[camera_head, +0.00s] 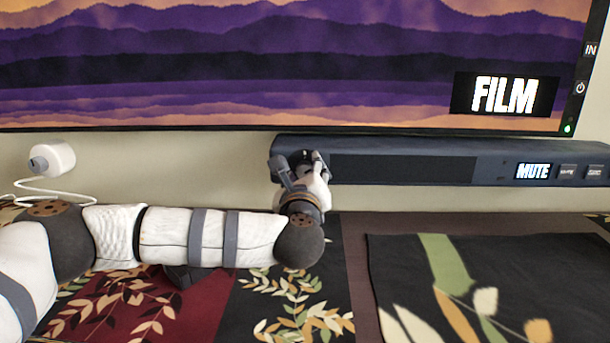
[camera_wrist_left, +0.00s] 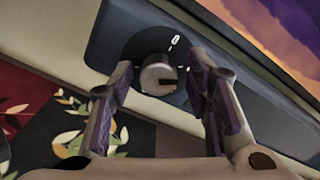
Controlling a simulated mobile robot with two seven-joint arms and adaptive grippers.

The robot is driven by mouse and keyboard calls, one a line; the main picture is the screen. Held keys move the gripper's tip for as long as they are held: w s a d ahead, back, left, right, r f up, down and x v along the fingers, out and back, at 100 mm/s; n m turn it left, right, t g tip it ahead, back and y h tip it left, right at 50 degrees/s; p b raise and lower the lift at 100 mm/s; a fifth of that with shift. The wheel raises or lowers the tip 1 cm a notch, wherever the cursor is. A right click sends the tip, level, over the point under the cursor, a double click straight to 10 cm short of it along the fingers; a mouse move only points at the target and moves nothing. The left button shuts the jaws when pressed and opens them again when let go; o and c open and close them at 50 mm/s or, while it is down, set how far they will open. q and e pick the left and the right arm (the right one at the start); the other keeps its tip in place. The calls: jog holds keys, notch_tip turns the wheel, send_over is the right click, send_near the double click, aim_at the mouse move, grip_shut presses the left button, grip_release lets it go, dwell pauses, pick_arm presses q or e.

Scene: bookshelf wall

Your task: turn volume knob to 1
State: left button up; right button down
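The volume knob (camera_wrist_left: 158,74) is a round silver-grey cap with a dark line on its face. It sits in a dark dial plate at the end of the soundbar (camera_head: 405,168), and a white mark beside it looks like a 0. My left gripper (camera_wrist_left: 160,66) is open, with one finger on each side of the knob and gaps seen between fingers and knob. In the head view the left gripper (camera_head: 299,164) is at the soundbar's left end and largely hides the knob. The soundbar's display (camera_head: 533,171) reads MUTE. My right gripper is not in view.
A screen (camera_head: 300,70) showing FILM hangs above the soundbar. Small buttons (camera_head: 567,172) sit right of the display. A white round device (camera_head: 52,158) with a cable is at the left. Patterned cloths (camera_head: 500,285) cover the surface below; the space above them is mostly clear.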

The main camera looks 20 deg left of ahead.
pick_arm(q)
jog(key=shift+f, duration=0.1)
jog(key=v, duration=1.2)
